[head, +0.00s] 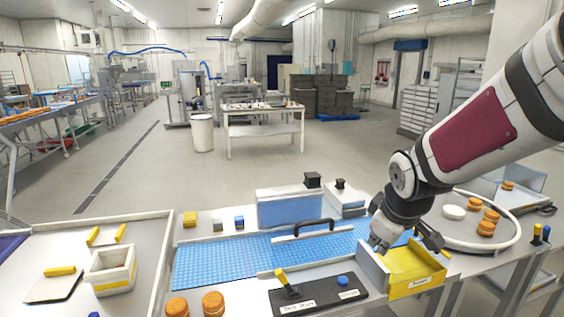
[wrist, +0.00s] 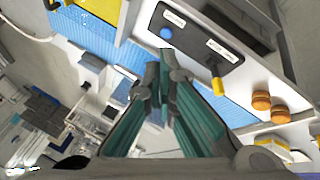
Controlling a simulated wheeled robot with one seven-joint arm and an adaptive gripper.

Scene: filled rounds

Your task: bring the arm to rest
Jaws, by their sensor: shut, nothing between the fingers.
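My gripper (head: 408,240) is at the right of the work table in the head view, above and beside the yellow tray (head: 417,282). My white arm with its dark red panel comes in from the upper right. In the wrist view my gripper (wrist: 166,62) shows its teal-sided fingers close together at the tips, with nothing held. The gap between the fingertips and the tray is hard to judge in the head view.
A blue mat (head: 215,263) lies along the table with a black handle (head: 314,227) over it. A dark panel (head: 318,294) has a yellow lever and a blue button. Orange rounds (head: 213,303) sit at the front, and others (head: 486,229) lie on the round turntable at right. A white bin (head: 112,270) stands left.

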